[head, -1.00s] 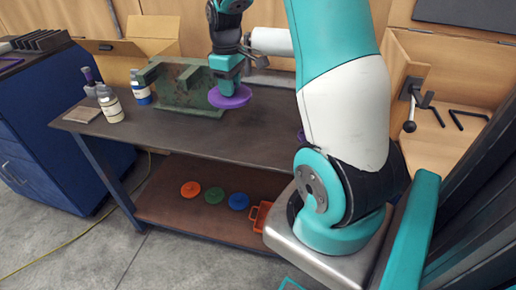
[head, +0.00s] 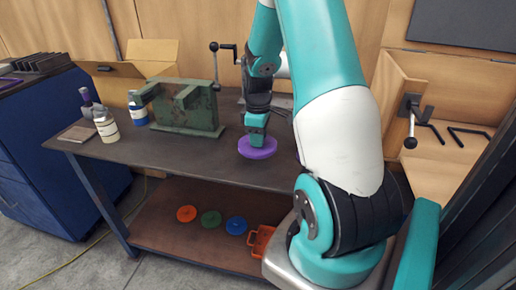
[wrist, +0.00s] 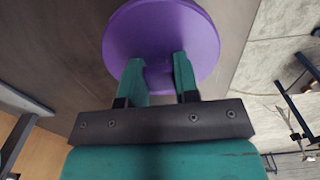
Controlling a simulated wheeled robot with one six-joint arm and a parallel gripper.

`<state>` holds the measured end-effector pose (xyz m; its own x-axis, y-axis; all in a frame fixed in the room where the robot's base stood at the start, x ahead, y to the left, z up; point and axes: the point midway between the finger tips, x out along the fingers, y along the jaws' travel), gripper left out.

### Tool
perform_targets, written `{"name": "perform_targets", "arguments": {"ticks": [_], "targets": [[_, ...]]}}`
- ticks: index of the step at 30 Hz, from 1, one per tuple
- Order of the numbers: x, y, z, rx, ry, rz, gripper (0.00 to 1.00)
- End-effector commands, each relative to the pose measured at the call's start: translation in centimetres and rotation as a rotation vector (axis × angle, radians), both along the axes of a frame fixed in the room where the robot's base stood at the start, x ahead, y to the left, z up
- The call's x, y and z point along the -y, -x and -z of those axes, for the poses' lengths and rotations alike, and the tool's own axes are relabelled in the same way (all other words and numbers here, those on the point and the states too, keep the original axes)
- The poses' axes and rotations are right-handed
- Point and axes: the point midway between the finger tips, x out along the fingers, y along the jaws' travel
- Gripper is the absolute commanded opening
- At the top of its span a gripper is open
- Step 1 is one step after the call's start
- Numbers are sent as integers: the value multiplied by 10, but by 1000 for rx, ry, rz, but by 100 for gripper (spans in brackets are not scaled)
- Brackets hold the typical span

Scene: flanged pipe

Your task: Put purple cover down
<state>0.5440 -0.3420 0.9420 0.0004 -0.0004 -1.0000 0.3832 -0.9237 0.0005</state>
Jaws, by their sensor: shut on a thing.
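The purple cover (head: 258,148) is a round disc at the right part of the workbench top (head: 160,150). My gripper (head: 257,134) is above it, pointing down, with its jaws shut on the cover's middle. In the wrist view the purple cover (wrist: 165,35) lies beyond the two teal fingers of my gripper (wrist: 159,75), which close on a small raised part at its centre. Whether the cover's underside touches the bench top is hard to tell.
A green metal fixture (head: 185,108) stands left of the cover, with an open cardboard box (head: 135,70) behind. Bottles (head: 106,126) stand at the bench's left end. Orange, green (head: 211,218) and blue discs and an orange crate (head: 260,241) lie on the lower shelf.

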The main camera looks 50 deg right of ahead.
Motion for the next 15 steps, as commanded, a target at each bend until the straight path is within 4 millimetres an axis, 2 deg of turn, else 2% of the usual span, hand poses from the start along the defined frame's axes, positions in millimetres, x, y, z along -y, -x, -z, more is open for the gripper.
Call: {"name": "perform_targets", "arguments": {"ticks": [9,15], "targets": [[0,0,38,-2,-1,0,6],[0,0,43,0,1,1,6]]}}
